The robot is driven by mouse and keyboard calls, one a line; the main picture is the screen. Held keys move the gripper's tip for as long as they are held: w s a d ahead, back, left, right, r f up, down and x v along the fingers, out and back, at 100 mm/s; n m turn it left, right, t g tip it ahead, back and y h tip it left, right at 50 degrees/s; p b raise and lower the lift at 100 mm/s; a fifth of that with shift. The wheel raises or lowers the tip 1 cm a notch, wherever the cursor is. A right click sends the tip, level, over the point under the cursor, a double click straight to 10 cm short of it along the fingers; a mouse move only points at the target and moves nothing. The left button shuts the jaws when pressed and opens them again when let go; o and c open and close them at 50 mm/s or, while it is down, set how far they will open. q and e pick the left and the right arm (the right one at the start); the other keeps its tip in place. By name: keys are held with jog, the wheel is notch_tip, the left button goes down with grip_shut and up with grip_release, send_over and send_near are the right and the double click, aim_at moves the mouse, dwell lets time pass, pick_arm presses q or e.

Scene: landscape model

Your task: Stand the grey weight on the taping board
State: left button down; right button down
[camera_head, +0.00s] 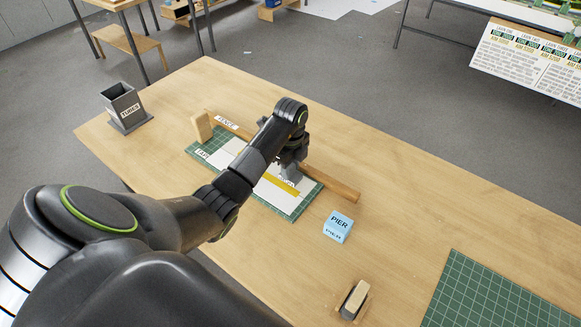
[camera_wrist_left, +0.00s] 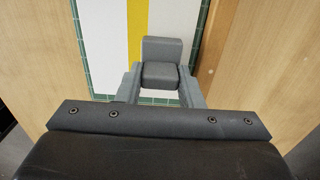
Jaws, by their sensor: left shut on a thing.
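The grey weight (camera_wrist_left: 162,50) sits between the fingers of my left gripper (camera_wrist_left: 160,84) in the left wrist view, and the fingers are shut on it. In the head view my left gripper (camera_head: 290,174) is over the right part of the taping board and largely hides the weight. The taping board (camera_head: 294,214) is green-edged with a white sheet and a yellow stripe (camera_wrist_left: 138,30). The weight overlaps the stripe and sheet in the wrist view. I cannot tell whether it touches the board. My right gripper is not in view.
A wooden fence strip (camera_head: 335,186) runs along the board's far edge, with a wood block (camera_head: 202,126) at its left end. A blue PIER block (camera_head: 338,226), a small wood-and-dark block (camera_head: 354,299), a green mat (camera_head: 505,295) and a grey TUBES holder (camera_head: 124,106) stand around.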

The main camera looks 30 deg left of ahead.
pick_arm(q)
jog(key=shift+f, duration=0.35)
jog(key=shift+f, duration=0.15)
jog(key=c, duration=1.1)
grip_release()
jog(key=shift+o, duration=0.5)
